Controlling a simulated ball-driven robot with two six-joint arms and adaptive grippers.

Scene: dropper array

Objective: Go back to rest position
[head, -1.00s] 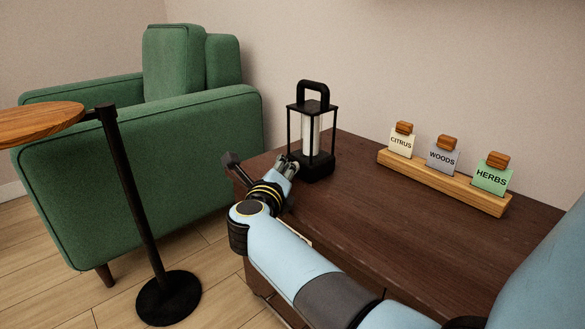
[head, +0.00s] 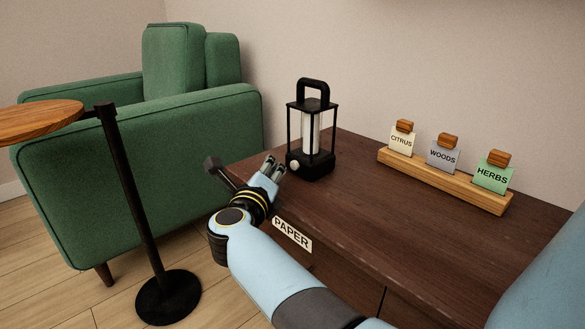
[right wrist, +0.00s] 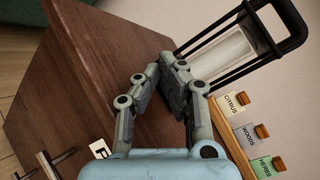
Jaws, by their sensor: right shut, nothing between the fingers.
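My right gripper (head: 274,167) is over the left front edge of the dark wooden cabinet in the head view. Its fingers are shut and empty. It also shows in the right wrist view (right wrist: 160,75), with its two fingers close together above the cabinet top (right wrist: 90,75). The black lantern (head: 311,135) with a white tube stands upright on the cabinet, just beyond and right of the gripper, apart from it. My left gripper is not in view.
A PAPER label (head: 292,235) is on the cabinet front. A green armchair (head: 150,160) and a black-stemmed side table (head: 40,122) stand at left.

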